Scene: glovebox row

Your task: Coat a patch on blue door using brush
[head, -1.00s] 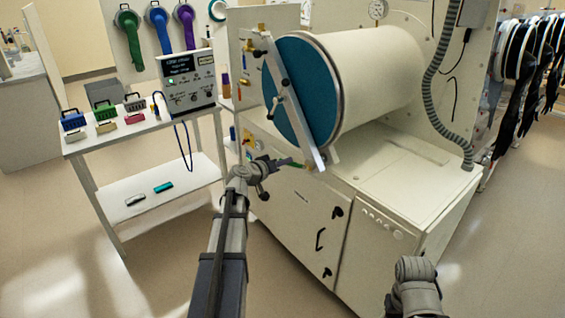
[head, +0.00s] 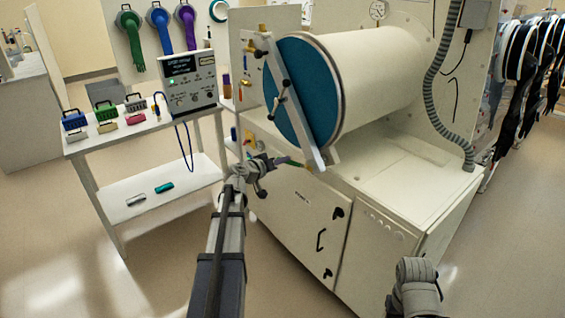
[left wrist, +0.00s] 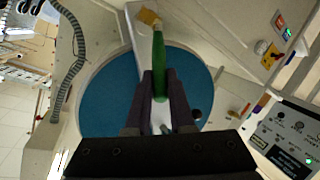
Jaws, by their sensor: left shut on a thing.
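The round blue door (head: 298,70) closes the end of a large cream cylinder, with a pale metal bar (head: 290,103) across its front. In the left wrist view the blue door (left wrist: 108,102) lies behind the gripper. My left gripper (head: 274,161) is shut on the brush (head: 290,161), in front of the door's lower edge. In the left wrist view the fingers (left wrist: 160,88) grip the green handle of the brush (left wrist: 159,60). Its tan bristle end (left wrist: 148,17) points away, over the bar's end near the door's rim. I cannot tell whether it touches.
A white shelf cart (head: 140,128) at the left carries coloured blocks and a control box (head: 188,80). The cream cabinet (head: 295,205) stands below the cylinder. A grey corrugated hose (head: 437,95) hangs at the right. The floor in front is clear.

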